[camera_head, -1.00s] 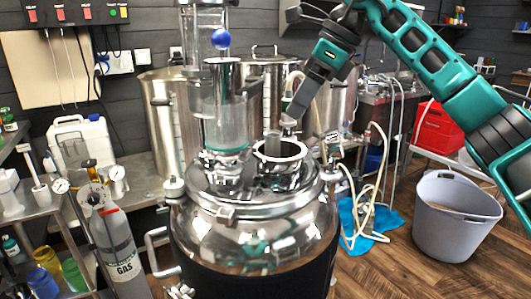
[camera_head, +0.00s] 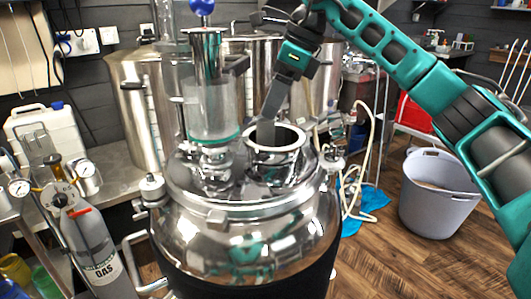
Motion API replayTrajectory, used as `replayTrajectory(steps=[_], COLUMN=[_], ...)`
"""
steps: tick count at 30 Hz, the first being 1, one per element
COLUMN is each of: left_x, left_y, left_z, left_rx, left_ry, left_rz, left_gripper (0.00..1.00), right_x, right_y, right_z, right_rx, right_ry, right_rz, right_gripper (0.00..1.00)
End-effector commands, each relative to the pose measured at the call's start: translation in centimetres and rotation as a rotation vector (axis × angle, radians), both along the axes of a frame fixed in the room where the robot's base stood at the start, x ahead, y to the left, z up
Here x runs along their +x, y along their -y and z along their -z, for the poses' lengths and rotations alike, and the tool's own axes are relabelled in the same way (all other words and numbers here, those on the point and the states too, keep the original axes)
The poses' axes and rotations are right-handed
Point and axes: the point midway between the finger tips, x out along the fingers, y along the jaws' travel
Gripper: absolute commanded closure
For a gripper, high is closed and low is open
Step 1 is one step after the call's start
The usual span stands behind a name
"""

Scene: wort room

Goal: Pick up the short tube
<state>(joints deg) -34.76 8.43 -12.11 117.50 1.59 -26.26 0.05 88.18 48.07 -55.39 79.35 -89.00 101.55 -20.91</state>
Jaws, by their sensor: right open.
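The steel vessel (camera_head: 250,245) stands in the middle with an open round port (camera_head: 293,150) on its lid. My right gripper (camera_head: 267,142) reaches down from the upper right, with its grey fingers at the mouth of this port. It is open, though the gap between its fingers is hard to see from here. A short grey tube stood in the port earlier; now I cannot tell it apart from the fingers in front of it. My left gripper is not in view.
A tall clear glass cylinder (camera_head: 210,105) with a blue ball (camera_head: 201,6) above stands just left of the port. A gas bottle (camera_head: 95,245) and white canister (camera_head: 45,132) are at left. A grey bucket (camera_head: 440,205) is on the floor at right, beyond a pale hose (camera_head: 367,170).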

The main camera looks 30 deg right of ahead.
Motion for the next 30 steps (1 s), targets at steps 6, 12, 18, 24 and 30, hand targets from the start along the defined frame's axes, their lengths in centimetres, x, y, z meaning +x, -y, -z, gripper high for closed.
replayTrajectory(steps=[6,12,18,24,30], left_x=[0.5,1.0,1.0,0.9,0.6], left_y=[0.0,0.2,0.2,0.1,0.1], left_z=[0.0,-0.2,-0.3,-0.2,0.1], left_rx=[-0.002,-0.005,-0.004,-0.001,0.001], left_ry=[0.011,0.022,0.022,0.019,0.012], left_rz=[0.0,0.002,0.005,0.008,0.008], left_gripper=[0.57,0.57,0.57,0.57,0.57], right_x=[0.4,1.0,1.1,1.1,1.1], right_y=[-0.7,-1.5,-1.6,-1.6,-1.6], right_z=[2.2,4.7,4.8,4.8,4.8], right_rx=[-0.001,0.0,0.0,0.0,0.0], right_ry=[-0.002,-0.001,0.0,0.0,0.0], right_rz=[-0.002,-0.001,-0.001,-0.001,-0.001], right_gripper=[0.3,0.3,0.3,0.47,0.66])
